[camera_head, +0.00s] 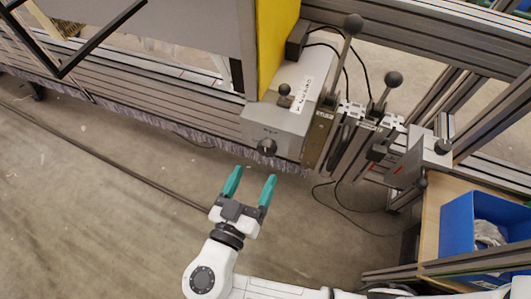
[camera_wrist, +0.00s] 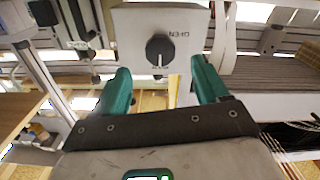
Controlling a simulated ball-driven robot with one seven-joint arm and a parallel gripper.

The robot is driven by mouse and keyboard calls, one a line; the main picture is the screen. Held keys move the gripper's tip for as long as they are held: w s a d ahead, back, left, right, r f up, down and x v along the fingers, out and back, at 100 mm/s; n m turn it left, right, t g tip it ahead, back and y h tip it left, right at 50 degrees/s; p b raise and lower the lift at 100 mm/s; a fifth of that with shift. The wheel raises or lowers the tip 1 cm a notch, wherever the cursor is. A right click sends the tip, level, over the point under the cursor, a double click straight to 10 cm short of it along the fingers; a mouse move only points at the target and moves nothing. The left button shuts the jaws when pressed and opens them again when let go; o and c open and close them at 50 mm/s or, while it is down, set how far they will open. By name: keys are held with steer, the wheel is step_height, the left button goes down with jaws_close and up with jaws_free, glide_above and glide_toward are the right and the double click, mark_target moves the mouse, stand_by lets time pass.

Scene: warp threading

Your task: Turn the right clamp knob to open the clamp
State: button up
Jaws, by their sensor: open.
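The clamp knob (camera_head: 267,147) is a dark round knob on the front face of a grey metal box (camera_head: 252,119). In the wrist view the knob (camera_wrist: 159,50) shows as a black dial with a light pointer line, on a plate with the word "OPEN" beside it. My gripper (camera_head: 251,182) is open, with two green fingers pointing up toward the box, below and apart from the knob. In the wrist view the fingers (camera_wrist: 158,85) stand left and right of the knob with nothing between them. Whether the clamp is open does not show.
Ball-topped levers (camera_head: 352,25) and (camera_head: 393,79) rise at the right of the box. A yellow panel (camera_head: 277,40) stands behind it. A blue bin (camera_head: 459,225) sits on a wooden shelf at the lower right.

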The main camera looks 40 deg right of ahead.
mark_target(265, 153)
steer(key=b+x, duration=0.1)
steer(key=x, duration=0.6)
steer(key=shift+d, duration=0.1)
steer(key=c, duration=1.1)
